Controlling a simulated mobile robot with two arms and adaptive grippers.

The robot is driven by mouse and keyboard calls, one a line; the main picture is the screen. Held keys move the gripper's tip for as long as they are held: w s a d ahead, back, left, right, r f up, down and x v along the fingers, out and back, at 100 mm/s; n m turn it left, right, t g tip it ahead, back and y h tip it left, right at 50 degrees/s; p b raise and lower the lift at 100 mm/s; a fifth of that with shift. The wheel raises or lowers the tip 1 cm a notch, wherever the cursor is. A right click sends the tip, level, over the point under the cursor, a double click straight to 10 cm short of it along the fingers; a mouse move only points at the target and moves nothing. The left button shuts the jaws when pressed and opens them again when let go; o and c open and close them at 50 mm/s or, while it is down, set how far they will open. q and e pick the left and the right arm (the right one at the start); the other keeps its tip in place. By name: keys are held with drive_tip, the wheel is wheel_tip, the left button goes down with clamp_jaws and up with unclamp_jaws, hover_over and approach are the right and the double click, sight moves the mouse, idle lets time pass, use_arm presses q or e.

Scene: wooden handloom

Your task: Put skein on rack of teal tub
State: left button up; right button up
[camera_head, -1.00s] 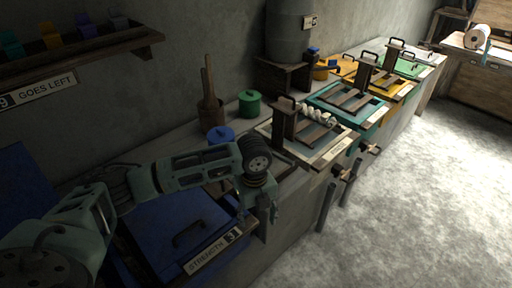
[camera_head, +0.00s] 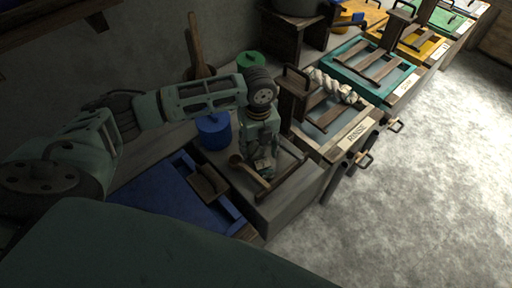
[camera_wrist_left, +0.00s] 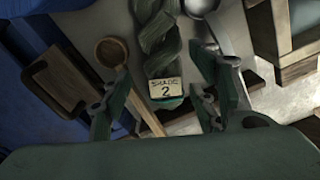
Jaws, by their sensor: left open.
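In the left wrist view a dark green twisted skein (camera_wrist_left: 160,45) with a tag reading "SHADE 2" (camera_wrist_left: 165,89) lies between the fingers of my left gripper (camera_wrist_left: 163,98). The fingers are apart, one on each side of it. In the head view my left gripper (camera_head: 264,168) points down over the grey worktop and mostly hides this skein. The teal tub (camera_head: 341,70) stands farther back along the row. Its wooden rack (camera_head: 372,66) looks empty. My right gripper is not in view.
A wooden ladle (camera_head: 248,173) lies close beside my left gripper. A blue lidded pot (camera_head: 213,131) stands behind it. The rinse tub (camera_head: 327,142), with a pale twisted skein (camera_head: 336,88) on its rack, stands between the gripper and the teal tub. The blue tub (camera_head: 165,205) is left.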

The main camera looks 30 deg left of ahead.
sight(260, 157)
use_arm(q)
drive_tip(key=shift+s+d+f+p, duration=0.1)
drive_tip(key=shift+d+f+p, duration=0.05)
drive_tip(key=shift+f, duration=0.4)
drive_tip(key=shift+d+f+p, duration=0.15)
drive_tip(key=shift+f, duration=0.4)
wheel_tip(260, 157, down, 3)
drive_tip(key=shift+f, duration=0.1)
drive_tip(key=shift+c, duration=1.1)
drive_tip(key=c, duration=0.9)
drive_tip(key=shift+c, duration=0.2)
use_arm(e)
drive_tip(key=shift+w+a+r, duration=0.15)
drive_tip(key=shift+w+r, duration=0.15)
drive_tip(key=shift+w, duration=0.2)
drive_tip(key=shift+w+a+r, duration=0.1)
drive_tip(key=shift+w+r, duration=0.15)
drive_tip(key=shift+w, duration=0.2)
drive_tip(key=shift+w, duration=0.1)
